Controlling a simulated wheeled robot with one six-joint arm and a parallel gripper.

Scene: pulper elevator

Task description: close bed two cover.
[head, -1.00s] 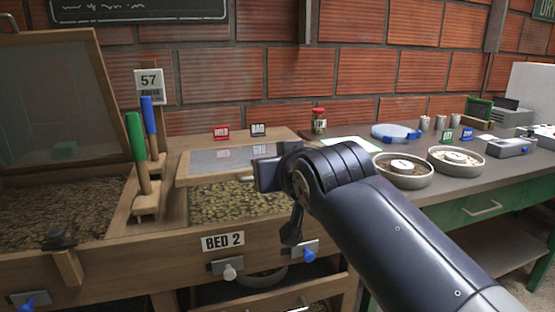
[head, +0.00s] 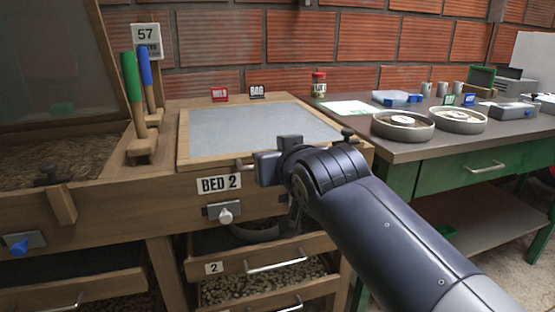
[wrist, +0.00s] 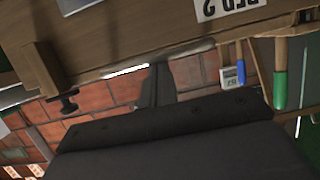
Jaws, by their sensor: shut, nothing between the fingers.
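The bed two cover (head: 262,130), a grey panel in a wooden frame, lies flat over the bed in the head view and hides the beans. A bar shows at its front edge (head: 245,166), above the BED 2 label (head: 219,184). My gripper is at this front edge, partly hidden by my own wrist in the head view. In the wrist view my gripper (wrist: 158,72) is shut and empty, its tips close to a long pale bar (wrist: 160,58). I cannot tell whether they touch it. The label shows upside down in the wrist view (wrist: 218,6).
A green-handled tool (head: 134,100) and a blue-handled tool (head: 149,90) stand left of the cover. The neighbouring bed's raised lid (head: 55,70) is at far left. Red and black signs stand behind the cover. The workbench (head: 400,150) at right carries round trays (head: 402,125).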

